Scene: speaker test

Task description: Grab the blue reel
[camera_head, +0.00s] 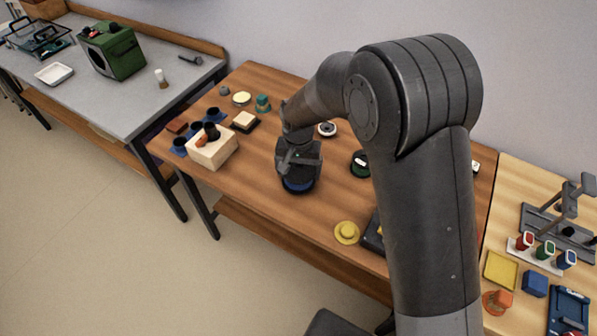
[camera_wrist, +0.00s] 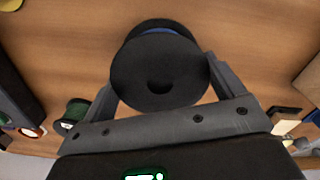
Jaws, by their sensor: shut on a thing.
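The blue reel (camera_head: 298,186) is on the wooden table beneath my gripper (camera_head: 298,172); only its lower blue part shows in the head view. In the wrist view the blue reel (camera_wrist: 160,72) has a wide black flange facing the camera, a dark centre hole and a strip of blue behind it. My gripper (camera_wrist: 163,85) has one finger on each side of the reel and is shut on it. The flange hides the contact points. I cannot tell whether the reel still touches the table.
A green reel (camera_head: 360,163) stands to the right, partly behind my arm. A yellow round piece (camera_head: 347,233) lies near the front edge. A pale wooden block (camera_head: 212,150) with dark items stands left, beside blue cups. Bare wood surrounds the reel's front and left.

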